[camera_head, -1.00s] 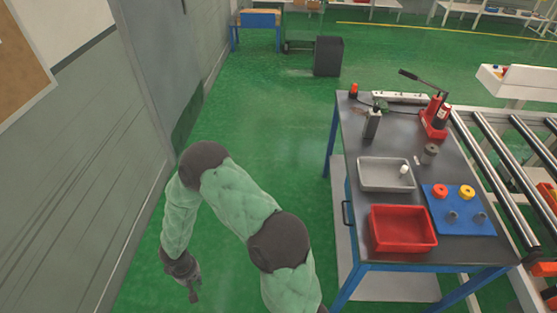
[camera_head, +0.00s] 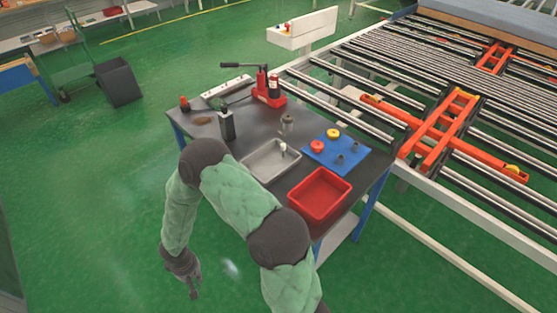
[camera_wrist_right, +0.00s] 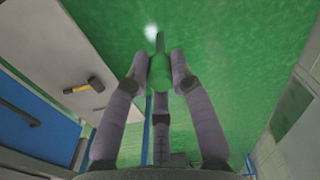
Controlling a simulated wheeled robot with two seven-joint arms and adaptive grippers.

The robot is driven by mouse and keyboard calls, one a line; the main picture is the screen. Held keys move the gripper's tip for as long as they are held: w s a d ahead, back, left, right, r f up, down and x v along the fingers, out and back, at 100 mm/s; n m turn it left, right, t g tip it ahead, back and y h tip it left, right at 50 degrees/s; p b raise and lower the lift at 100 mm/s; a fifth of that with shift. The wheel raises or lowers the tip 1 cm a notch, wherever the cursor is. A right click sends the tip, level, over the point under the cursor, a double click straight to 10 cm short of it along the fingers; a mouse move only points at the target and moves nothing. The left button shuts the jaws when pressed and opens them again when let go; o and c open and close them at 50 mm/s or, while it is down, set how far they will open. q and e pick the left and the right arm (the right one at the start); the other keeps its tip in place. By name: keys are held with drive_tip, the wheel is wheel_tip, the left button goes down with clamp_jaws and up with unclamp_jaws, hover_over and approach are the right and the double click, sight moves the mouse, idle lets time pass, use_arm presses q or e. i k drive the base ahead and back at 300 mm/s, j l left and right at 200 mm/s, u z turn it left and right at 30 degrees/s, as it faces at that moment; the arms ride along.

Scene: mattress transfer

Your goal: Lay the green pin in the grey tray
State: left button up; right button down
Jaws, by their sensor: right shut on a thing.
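My right gripper (camera_head: 192,286) hangs low in front of the workbench's left side, over the floor and clear of the bench. In the right wrist view its fingers (camera_wrist_right: 160,75) are closed around a green pin (camera_wrist_right: 160,68), with a dark tip sticking out beyond them. The pin cannot be made out in the head view. The grey tray (camera_head: 262,164) lies on the dark workbench, right of and farther off than the gripper. A small white piece (camera_head: 283,149) is at its right side; the rest of the visible floor looks bare. My left gripper is not in view.
A red bin (camera_head: 318,192) stands in front of the tray. A blue mat (camera_head: 322,157) with rings and pegs lies to its right. A dark bottle (camera_head: 227,125) and red jack (camera_head: 266,93) stand behind it. The wrist view shows a hammer (camera_wrist_right: 84,86) on a pale shelf.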

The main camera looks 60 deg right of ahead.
sight(277, 161)
drive_tip(key=i+l+z, duration=0.1)
drive_tip(key=i+z, duration=0.8)
drive_tip(key=i+j+z, duration=0.25)
drive_tip(key=z, duration=0.2)
drive_tip(key=i, duration=0.1)
